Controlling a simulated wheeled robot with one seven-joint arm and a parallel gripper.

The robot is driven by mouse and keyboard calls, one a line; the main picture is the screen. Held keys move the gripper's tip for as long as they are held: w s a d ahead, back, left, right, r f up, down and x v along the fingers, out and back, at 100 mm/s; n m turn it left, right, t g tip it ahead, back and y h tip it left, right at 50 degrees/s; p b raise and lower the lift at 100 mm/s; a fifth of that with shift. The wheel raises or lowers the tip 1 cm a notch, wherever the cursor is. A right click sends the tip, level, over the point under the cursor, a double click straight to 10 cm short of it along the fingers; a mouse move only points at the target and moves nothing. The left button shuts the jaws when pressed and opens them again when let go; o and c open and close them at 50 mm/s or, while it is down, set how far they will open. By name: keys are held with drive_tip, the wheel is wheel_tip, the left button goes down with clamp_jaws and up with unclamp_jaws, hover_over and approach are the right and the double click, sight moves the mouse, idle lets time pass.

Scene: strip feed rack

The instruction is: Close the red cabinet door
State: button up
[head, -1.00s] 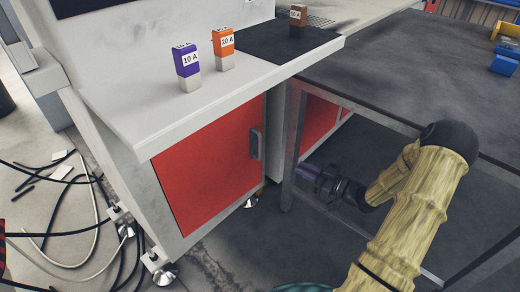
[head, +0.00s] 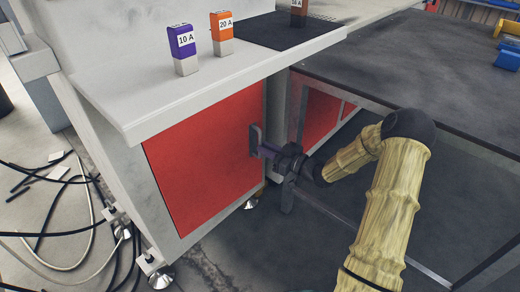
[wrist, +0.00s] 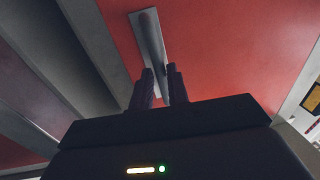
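The red cabinet door (head: 205,160) faces front under the white worktop in the head view. It looks about flush with its frame, but I cannot tell whether a small gap is left. Its grey upright handle (head: 254,141) is near the door's right edge. My gripper (head: 264,149) is at the handle, reaching in from the right. In the wrist view, the handle (wrist: 149,38) runs down between the two dark fingertips (wrist: 160,72). The fingers stand a narrow gap apart, and I cannot tell whether they press on the handle.
A grey frame post (head: 293,160) and a dark table (head: 420,90) stand right of the cabinet. A purple block (head: 183,48) and an orange block (head: 222,34) stand on the worktop (head: 150,105). Cables (head: 60,210) lie on the floor at left.

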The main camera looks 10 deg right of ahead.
sight(253, 140)
drive_tip(key=shift+b+x, duration=0.3)
drive_tip(key=shift+x, duration=1.15)
clamp_jaws()
drive_tip(key=shift+w+a+r+p, duration=0.1)
drive_tip(key=shift+w+a+p, duration=0.25)
drive_tip(key=shift+w, duration=0.3)
drive_tip(key=shift+w+a+r+p, duration=0.1)
drive_tip(key=shift+w+a+p, duration=0.25)
drive_tip(key=shift+w, duration=0.35)
unclamp_jaws()
drive_tip(key=shift+d, duration=0.1)
drive_tip(key=p+v, duration=0.7)
drive_tip(key=v, duration=1)
drive_tip(key=shift+s+f, duration=0.2)
